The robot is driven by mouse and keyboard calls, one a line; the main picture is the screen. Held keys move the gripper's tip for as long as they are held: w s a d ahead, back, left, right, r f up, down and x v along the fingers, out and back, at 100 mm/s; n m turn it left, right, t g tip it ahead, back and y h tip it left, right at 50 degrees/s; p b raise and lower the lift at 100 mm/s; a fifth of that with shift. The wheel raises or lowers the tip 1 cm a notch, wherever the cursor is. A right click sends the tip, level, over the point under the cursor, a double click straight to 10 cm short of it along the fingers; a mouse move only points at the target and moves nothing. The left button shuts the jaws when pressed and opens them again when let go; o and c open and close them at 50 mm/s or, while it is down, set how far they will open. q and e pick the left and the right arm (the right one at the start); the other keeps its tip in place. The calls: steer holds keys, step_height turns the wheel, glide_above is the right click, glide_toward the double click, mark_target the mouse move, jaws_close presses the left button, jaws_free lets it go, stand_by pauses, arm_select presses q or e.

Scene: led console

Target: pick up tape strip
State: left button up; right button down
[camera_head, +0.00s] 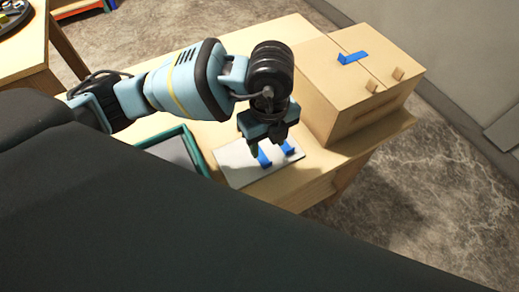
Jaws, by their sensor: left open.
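Two short blue tape strips lie on a pale flat board on the wooden table. The left tape strip (264,158) is partly hidden by my gripper's finger, and the right tape strip (289,148) shows next to it. The pale board (236,173) lies near the table's front edge. My left gripper (266,150) is open and points down above the board, its fingertips close to the strips. I cannot tell whether the fingers touch a strip. Another blue tape piece (351,58) is on the top of the wooden box (322,62). My right gripper is not in view.
The wooden box with two small knobs stands right of the board, close to my gripper. A green-rimmed tray (197,157) lies left of the board. Another wooden table (22,48) with a round dark object (14,14) is at the upper left.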

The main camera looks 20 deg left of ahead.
mark_target(267, 162)
arm_select(q)
step_height(267, 162, down, 3)
steer(key=shift+r, duration=0.2)
step_height(267, 162, down, 4)
steer(key=shift+d+f, duration=0.1)
steer(key=shift+f, duration=0.5)
steer(key=c, duration=0.8)
jaws_close()
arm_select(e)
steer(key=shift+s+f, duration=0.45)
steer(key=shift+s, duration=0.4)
